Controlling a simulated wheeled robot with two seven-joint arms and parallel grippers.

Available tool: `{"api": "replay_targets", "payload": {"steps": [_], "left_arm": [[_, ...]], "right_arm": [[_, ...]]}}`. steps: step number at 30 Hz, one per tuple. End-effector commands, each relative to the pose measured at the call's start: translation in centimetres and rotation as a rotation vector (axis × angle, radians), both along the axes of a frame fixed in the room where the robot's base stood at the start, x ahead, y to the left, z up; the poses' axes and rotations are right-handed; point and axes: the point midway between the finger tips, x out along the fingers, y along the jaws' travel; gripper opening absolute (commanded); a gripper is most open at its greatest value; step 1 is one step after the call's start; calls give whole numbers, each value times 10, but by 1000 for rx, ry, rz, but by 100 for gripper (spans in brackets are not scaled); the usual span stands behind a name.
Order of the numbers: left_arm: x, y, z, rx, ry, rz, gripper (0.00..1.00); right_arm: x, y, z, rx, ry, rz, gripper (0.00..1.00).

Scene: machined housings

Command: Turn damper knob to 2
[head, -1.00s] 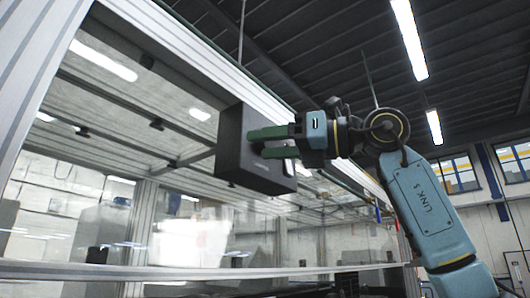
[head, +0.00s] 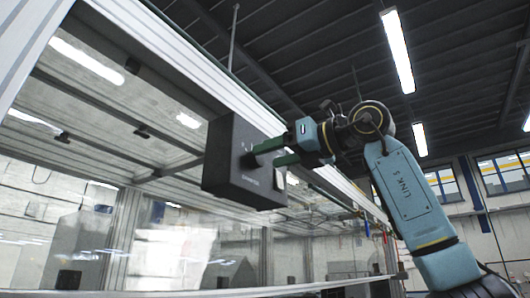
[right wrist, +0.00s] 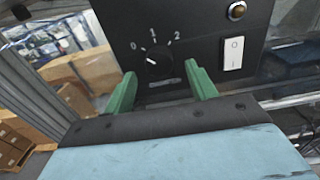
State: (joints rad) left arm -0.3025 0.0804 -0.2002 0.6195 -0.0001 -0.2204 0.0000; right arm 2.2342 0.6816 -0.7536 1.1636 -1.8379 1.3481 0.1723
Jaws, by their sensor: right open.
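A black control box (head: 225,185) hangs on the frame in the head view. Its black round damper knob (right wrist: 158,66) shows in the right wrist view, with printed marks 0, 1 and 2 around it. The knob's pale pointer line is turned up-left, toward the 0. My right gripper (head: 265,154) comes from the right, its green fingers open in front of the box face. In the right wrist view its fingertips (right wrist: 163,78) stand apart on either side below the knob. I cannot tell whether they touch the box. My left gripper is out of view.
A white rocker switch (right wrist: 233,54) and an amber lamp (right wrist: 237,11) sit right of the knob on the same face. An aluminium frame with clear panels (head: 190,262) surrounds the box. Cardboard boxes (right wrist: 80,72) stand in the background at left.

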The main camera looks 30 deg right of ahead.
Motion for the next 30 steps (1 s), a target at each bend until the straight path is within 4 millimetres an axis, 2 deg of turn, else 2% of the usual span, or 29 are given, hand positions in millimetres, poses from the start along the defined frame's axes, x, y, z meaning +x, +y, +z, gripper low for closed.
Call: {"api": "replay_targets", "payload": {"steps": [3, 6, 17, 27, 30], "left_arm": [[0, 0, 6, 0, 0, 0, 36], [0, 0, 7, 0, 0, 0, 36], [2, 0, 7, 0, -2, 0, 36], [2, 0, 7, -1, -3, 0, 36], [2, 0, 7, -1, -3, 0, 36]], "right_arm": [[15, 7, 1, -1, 2, 1, 57], [21, 9, 1, 0, 0, 0, 57], [25, 11, 0, 0, 0, 0, 56], [25, 11, 0, -1, -1, 0, 12], [25, 11, 0, 2, 0, 0, 12]]}}
